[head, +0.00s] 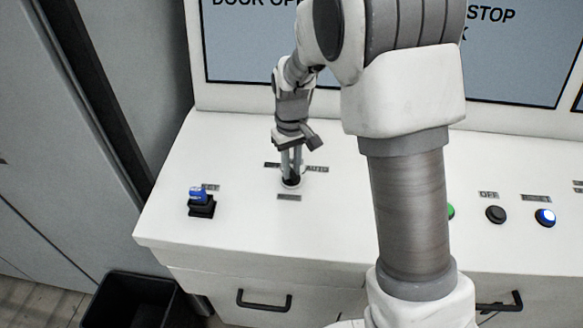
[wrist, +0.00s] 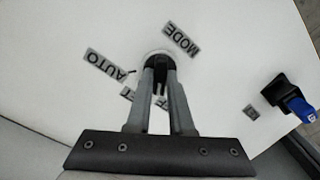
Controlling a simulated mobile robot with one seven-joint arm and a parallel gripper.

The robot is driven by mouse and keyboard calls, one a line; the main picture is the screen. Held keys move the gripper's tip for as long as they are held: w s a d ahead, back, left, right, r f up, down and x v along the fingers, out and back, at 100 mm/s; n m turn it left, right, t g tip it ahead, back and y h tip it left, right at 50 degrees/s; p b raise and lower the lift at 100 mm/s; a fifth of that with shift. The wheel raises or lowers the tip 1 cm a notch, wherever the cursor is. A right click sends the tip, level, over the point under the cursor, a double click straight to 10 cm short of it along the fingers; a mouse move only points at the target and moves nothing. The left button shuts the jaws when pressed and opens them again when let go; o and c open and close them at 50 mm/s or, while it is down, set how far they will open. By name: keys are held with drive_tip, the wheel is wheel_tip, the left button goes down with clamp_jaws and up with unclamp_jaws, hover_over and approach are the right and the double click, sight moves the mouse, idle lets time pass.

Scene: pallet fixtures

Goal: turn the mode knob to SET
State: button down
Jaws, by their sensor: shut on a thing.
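The mode knob (head: 291,181) is a black knob on a pale round base, on the sloping white panel left of centre in the head view. My gripper (head: 291,172) points down at it, with its fingers shut on the knob. In the wrist view, my gripper (wrist: 161,75) holds the black knob (wrist: 161,62) between its fingertips. The AUTO label (wrist: 105,65) and MODE label (wrist: 180,39) are readable there. The other labels by the knob are partly hidden behind the fingers. I cannot tell which label the knob points to.
A blue-topped switch on a black base (head: 202,203) stands left of the knob. A black button (head: 496,214) and a blue button (head: 545,217) sit at the right. A screen (head: 270,50) rises behind. A black bin (head: 128,300) stands below left.

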sight(292, 171)
drive_tip(key=m, duration=0.6)
drive_tip(key=shift+b, duration=0.4)
drive_tip(key=shift+m, duration=0.4)
drive_tip(key=c, duration=0.8)
unclamp_jaws()
drive_tip(key=shift+r, duration=0.15)
wheel_tip(292, 171, up, 17)
drive_tip(key=shift+b, duration=0.35)
drive_tip(key=shift+r, duration=0.1)
